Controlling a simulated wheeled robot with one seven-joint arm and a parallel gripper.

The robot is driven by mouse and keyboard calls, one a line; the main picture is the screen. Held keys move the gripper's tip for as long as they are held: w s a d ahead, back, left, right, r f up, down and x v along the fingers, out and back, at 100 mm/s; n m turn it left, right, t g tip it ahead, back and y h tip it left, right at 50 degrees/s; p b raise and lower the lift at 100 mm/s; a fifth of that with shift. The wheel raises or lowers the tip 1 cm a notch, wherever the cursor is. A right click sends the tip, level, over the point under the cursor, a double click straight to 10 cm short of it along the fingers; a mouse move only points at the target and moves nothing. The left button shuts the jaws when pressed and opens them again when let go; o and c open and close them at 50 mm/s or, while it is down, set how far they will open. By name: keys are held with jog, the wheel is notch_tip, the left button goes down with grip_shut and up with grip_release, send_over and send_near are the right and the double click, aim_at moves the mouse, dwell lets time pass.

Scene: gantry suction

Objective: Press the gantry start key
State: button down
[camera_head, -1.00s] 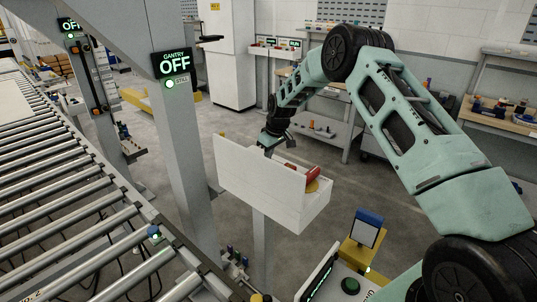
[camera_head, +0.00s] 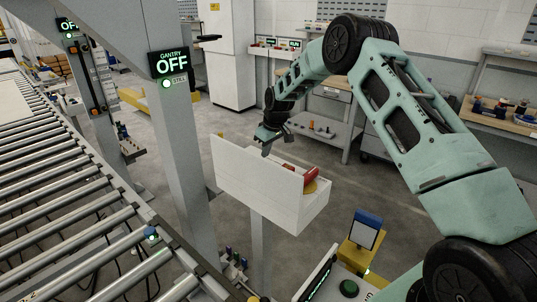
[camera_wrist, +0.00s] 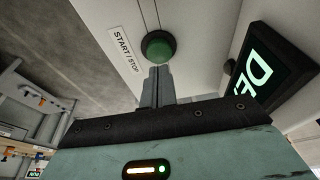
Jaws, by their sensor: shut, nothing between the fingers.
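A round green button (camera_wrist: 159,46) sits on a pale panel beside a START / STOP label (camera_wrist: 125,49) in the wrist view. My gripper (camera_wrist: 157,70) is shut and empty, its fingertips at the button's near edge in the picture; I cannot tell whether they touch it. In the head view my gripper (camera_head: 265,153) hangs at the white box (camera_head: 256,184), whose raised wall hides part of its inside. The gantry sign (camera_head: 171,63) reads OFF. A dark display with lit letters (camera_wrist: 260,73) stands right of the button.
A roller conveyor (camera_head: 75,190) runs along the left, beside a grey gantry post (camera_head: 190,160). Another green button (camera_head: 349,288) and a yellow stand with a blue-topped panel (camera_head: 362,235) are in the foreground. Open floor lies behind the box.

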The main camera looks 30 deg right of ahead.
jog(key=b+v, duration=0.4)
jog(key=v, duration=0.6)
jog(key=shift+w+r, duration=0.15)
jog(key=shift+r, duration=0.15)
dwell(0.7)
jog(key=s+a+r+n+g+b, duration=0.1)
jog(key=s+a+n+g+b, duration=0.1)
jog(key=s+a, duration=2)
jog(key=s+a+f+b, duration=0.1)
jog(key=s+f, duration=0.1)
jog(key=s, duration=1)
jog(key=s+a+f+n, duration=0.1)
jog(key=s+f, duration=0.1)
jog(key=s, duration=1.1)
jog(key=shift+s+g+h+b, duration=0.2)
jog(key=shift+g+h+b, duration=0.1)
jog(key=shift+g+b, duration=0.1)
jog(key=shift+f, duration=0.1)
dwell(0.8)
